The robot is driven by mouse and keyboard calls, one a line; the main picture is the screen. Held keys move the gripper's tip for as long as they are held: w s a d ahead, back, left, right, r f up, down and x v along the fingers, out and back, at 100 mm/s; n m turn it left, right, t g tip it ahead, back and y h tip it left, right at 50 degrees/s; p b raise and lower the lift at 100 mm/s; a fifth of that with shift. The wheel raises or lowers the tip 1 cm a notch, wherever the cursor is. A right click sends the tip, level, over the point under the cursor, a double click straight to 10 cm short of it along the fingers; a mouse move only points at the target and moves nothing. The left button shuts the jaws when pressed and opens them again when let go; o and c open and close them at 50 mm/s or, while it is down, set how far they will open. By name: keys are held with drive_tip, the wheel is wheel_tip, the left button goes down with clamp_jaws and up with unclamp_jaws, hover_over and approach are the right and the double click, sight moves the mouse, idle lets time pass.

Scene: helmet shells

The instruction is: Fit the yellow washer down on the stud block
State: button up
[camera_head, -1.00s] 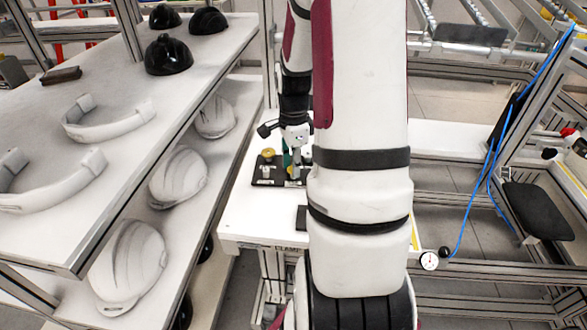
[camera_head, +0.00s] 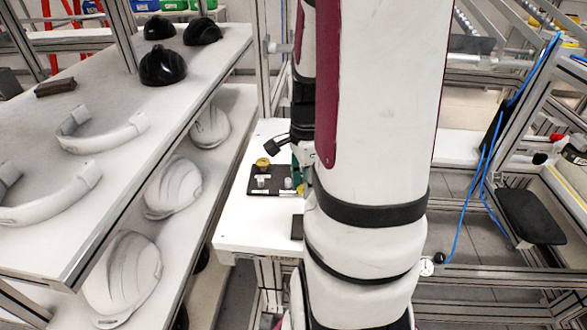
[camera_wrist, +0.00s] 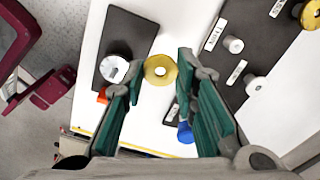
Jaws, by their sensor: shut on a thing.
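The yellow washer (camera_wrist: 160,70) is a flat ring with a central hole. It sits between the fingertips of my gripper (camera_wrist: 158,72), whose green-lined fingers are shut on it. The stud block (camera_wrist: 272,48) is a dark plate with white studs and small labels. In the wrist view it lies to the right of the held washer, which is apart from its studs. In the head view the block (camera_head: 283,171) lies on the white table, and my arm hides most of my gripper. Another yellow round piece (camera_head: 262,162) stands at the block's far left corner.
A smaller dark plate (camera_wrist: 128,32) with a white ringed disc (camera_wrist: 114,69) lies left of the washer. Blue (camera_wrist: 186,133) and orange pieces show partly behind the fingers. A shelf (camera_head: 190,110) with helmet shells stands left of the table (camera_head: 240,235).

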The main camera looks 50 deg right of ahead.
drive_tip(key=s+a, duration=0.2)
drive_tip(key=s, duration=0.1)
drive_tip(key=s+a, duration=0.1)
drive_tip(key=s, duration=0.1)
drive_tip(key=shift+s+r, duration=0.15)
drive_tip(key=shift+r, duration=0.1)
drive_tip(key=shift+s+d+f+m+b, duration=0.3)
drive_tip(key=shift+s+d+f+b, duration=0.1)
drive_tip(key=shift+d+f, duration=0.35)
drive_tip(key=shift+r, duration=0.1)
idle(0.5)
drive_tip(key=shift+f+b, duration=1.1)
drive_tip(key=shift+f, duration=0.55)
idle(0.6)
drive_tip(key=shift+r, duration=0.25)
drive_tip(key=shift+r+p, duration=1.1)
drive_tip(key=shift+p, duration=0.15)
idle(1.2)
drive_tip(key=shift+f, duration=0.65)
